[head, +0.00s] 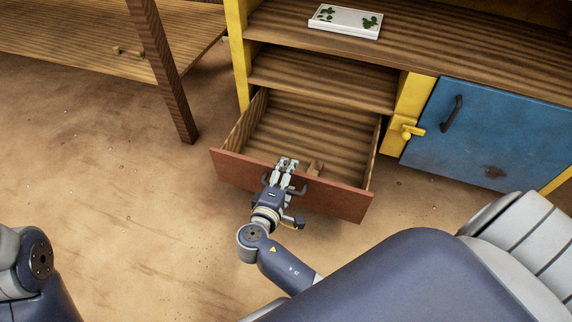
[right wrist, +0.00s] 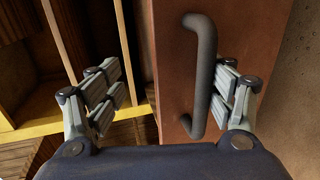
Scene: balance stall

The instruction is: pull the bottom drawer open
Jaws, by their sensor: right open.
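The bottom drawer (head: 345,201) stands pulled well out of the wooden stall in the head view, its inside showing from above. Its front is reddish brown, and it also shows in the right wrist view (right wrist: 172,65). A dark bar handle (right wrist: 205,75) is on that front. My right gripper (head: 286,164) is at the drawer front, its fingers open. In the right wrist view the handle lies between the spread fingers (right wrist: 172,85), close to the right-hand one; I cannot tell whether they touch. My left gripper is out of view.
A small wooden piece (head: 315,167) lies in the drawer. A blue door (head: 480,135) with a yellow latch (head: 411,131) is to the right. A white tray (head: 345,15) with green leaves rests on the upper shelf. The sandy floor left of the drawer is clear.

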